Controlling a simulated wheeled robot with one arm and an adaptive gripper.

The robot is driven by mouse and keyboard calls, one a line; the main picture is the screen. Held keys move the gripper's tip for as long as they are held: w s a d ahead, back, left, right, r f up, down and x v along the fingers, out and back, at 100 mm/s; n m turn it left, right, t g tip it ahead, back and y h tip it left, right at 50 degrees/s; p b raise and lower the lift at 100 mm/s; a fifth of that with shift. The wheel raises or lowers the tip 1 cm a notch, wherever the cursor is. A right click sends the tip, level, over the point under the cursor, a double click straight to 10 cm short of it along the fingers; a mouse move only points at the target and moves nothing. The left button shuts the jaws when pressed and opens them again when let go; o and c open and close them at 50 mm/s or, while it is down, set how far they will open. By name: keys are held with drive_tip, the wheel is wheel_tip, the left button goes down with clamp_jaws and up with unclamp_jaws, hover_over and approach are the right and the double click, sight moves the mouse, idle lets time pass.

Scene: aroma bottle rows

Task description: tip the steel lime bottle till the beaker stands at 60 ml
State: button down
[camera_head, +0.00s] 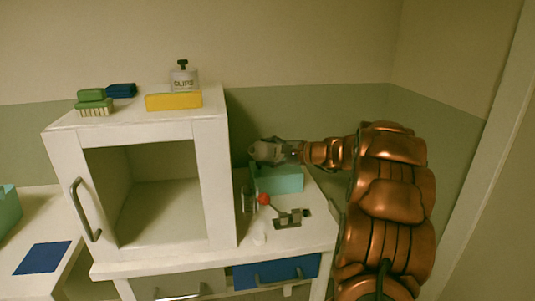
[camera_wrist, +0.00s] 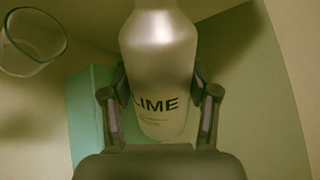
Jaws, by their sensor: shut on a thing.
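The steel lime bottle (camera_wrist: 160,50) is silver-grey with a black LIME label and fills the middle of the wrist view. My gripper (camera_wrist: 160,78) is shut around it, one finger on each side. In the head view my gripper (camera_head: 268,152) holds it above the right part of the counter, over a teal box; bottle and gripper are hard to separate there. The clear glass beaker (camera_wrist: 32,44) is at the upper left of the wrist view, apart from the bottle. No liquid or level marks can be made out in it. Clear glass (camera_head: 248,200) also shows faintly on the counter.
The teal box (camera_head: 282,180) stands below my gripper. A red-knobbed device (camera_head: 288,218) and a small white object (camera_head: 259,237) are in front.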

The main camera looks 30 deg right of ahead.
drive_tip(key=shift+d+f+n+b, duration=0.1)
drive_tip(key=shift+f+n+b, duration=0.4)
drive_tip(key=shift+b, duration=1.15)
idle(1.1)
drive_tip(key=shift+r+p, duration=0.35)
drive_tip(key=shift+p, duration=0.15)
drive_tip(key=shift+f, duration=0.1)
drive_tip(key=shift+f+n+h+b, duration=0.3)
drive_tip(key=shift+f+n+b, duration=0.15)
drive_tip(key=shift+b, duration=1.1)
idle(3.1)
